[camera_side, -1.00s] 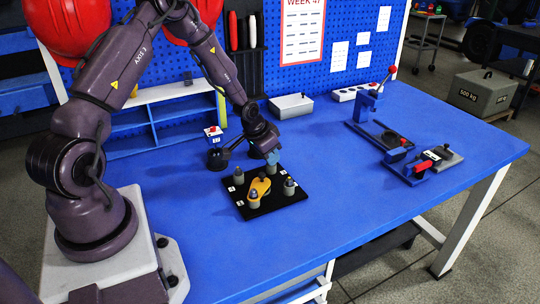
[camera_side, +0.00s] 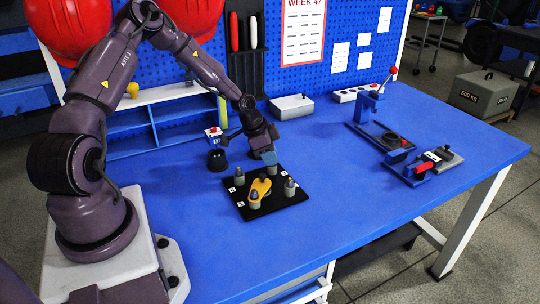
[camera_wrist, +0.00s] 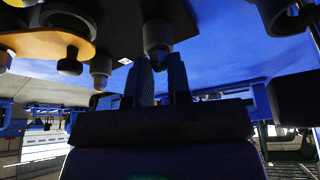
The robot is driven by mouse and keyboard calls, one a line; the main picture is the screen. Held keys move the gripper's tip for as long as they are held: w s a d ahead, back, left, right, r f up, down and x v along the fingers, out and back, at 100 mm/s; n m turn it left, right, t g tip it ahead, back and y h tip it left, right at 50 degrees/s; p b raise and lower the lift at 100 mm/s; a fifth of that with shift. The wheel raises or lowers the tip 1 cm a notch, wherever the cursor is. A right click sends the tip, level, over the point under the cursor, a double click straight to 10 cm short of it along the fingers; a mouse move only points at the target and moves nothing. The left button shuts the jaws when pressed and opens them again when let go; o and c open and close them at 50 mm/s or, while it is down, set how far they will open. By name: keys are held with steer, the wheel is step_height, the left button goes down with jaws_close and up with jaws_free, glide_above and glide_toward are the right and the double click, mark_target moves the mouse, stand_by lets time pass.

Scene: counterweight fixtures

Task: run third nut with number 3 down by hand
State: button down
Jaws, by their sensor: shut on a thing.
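A black square plate (camera_side: 285,201) on the blue table carries several grey posts and a yellow piece (camera_side: 261,186) at its centre. Posts stand at the left (camera_side: 239,176), front (camera_side: 254,201) and right (camera_side: 290,188), with darker tops. My gripper (camera_side: 271,164) points down over the plate's back post (camera_side: 272,170). In the wrist view my gripper (camera_wrist: 158,65) has its two fingers around the tip of a grey post (camera_wrist: 157,35), shut on what appears to be its nut; the fingers hide most of it. Small white number labels (camera_side: 239,181) are too small to read surely.
A grey box (camera_side: 291,106) is behind. Blue fixtures with red handles (camera_side: 423,168) stand at the right. The table front is clear.

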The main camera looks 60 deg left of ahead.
steer(key=shift+w, duration=0.1)
steer(key=c, duration=1.1)
jaws_free()
steer(key=shift+o, duration=0.2)
steer(key=v, duration=1.3)
steer(key=shift+d, duration=0.1)
